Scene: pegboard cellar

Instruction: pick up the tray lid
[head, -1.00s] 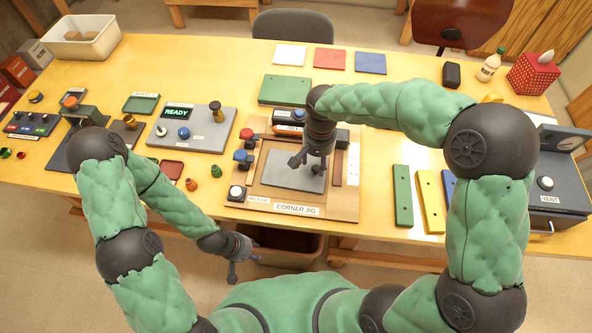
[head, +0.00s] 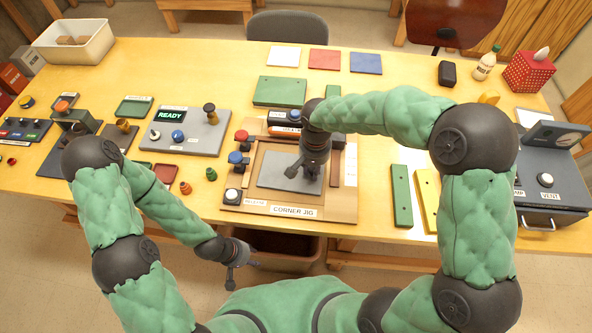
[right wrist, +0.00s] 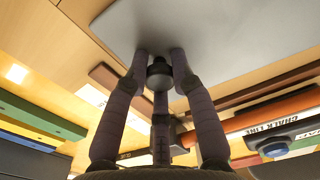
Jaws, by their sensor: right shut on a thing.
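The tray lid looks to be the flat grey plate (head: 278,170) with a dark knob, lying over the corner jig (head: 340,214) on the table. My right gripper (head: 303,173) points down at the plate and is shut on its knob. In the right wrist view its fingers (right wrist: 160,68) close around the dark knob (right wrist: 159,74), with the grey lid (right wrist: 230,35) beyond. I cannot tell whether the lid rests in the jig or is slightly raised. My left gripper (head: 243,275) hangs empty in front of the table edge, its fingers apart.
Red, blue and white knobs (head: 235,158) line the jig's left side. A chalk line box (right wrist: 295,139) lies behind the plate. A green bar (head: 401,195) and a yellow bar (head: 427,198) lie to the right. A bin (head: 285,246) stands below the table's front edge.

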